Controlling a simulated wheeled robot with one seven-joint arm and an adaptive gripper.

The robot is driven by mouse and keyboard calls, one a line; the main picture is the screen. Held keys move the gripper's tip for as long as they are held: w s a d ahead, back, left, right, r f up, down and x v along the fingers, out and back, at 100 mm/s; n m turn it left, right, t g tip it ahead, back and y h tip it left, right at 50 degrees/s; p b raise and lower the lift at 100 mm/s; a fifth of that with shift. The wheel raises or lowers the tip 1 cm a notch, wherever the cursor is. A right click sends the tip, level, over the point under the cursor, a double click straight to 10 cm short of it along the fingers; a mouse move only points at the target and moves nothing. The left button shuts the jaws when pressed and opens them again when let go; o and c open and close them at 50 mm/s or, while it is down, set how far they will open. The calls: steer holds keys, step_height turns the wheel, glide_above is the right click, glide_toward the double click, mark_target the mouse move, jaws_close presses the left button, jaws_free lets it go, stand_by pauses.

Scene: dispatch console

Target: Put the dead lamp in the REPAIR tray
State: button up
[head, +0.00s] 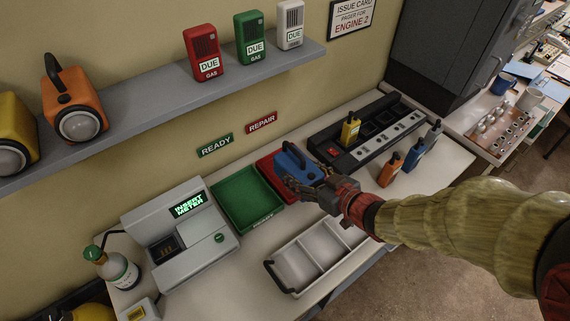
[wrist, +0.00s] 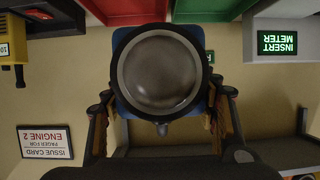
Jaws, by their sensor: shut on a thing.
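My gripper (head: 311,187) is shut on a blue lamp (head: 297,158). In the wrist view the lamp's round, unlit grey lens (wrist: 160,70) faces the camera, with the fingers on both sides of its body. In the head view the lamp overlaps the right part of the red tray (head: 264,165), under the red REPAIR sign (head: 262,122). In the wrist view, which is upside down, the red tray (wrist: 125,10) shows past the lamp. The lamp appears to be over the tray; the gap between them is hidden.
A green tray (head: 246,200) under the READY sign (head: 215,145) stands left of the red one. A meter station (head: 180,235) is further left. A black charger rack (head: 368,130) lies to the right, a white divided tray (head: 297,268) in front. An orange lamp (head: 75,95) sits on the shelf.

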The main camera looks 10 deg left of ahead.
mark_target(297, 161)
steer(key=w+a+f, duration=0.1)
steer(key=w, duration=0.1)
steer(key=w+f+b, duration=0.1)
steer(key=w, duration=0.1)
steer(key=w+a+f+b, duration=0.1)
steer(key=w, duration=0.1)
steer(key=shift+w+a+f, duration=0.25)
steer(key=shift+w+a, duration=0.05)
steer(key=shift+w, duration=0.1)
steer(key=w+f, duration=0.1)
steer(key=w+a+f+b, duration=0.1)
steer(key=w+f, duration=0.1)
steer(key=w+f+b, duration=0.1)
steer(key=f, duration=0.1)
steer(key=shift+w+a+f, duration=0.15)
steer(key=shift+w+a, duration=0.25)
steer(key=shift+w+f+b, duration=0.2)
steer(key=shift+f+b, duration=0.7)
steer(key=shift+f, duration=0.85)
steer(key=shift+f, duration=0.2)
steer(key=o, duration=1.7)
steer(key=shift+c, duration=0.2)
steer(key=shift+o, duration=0.2)
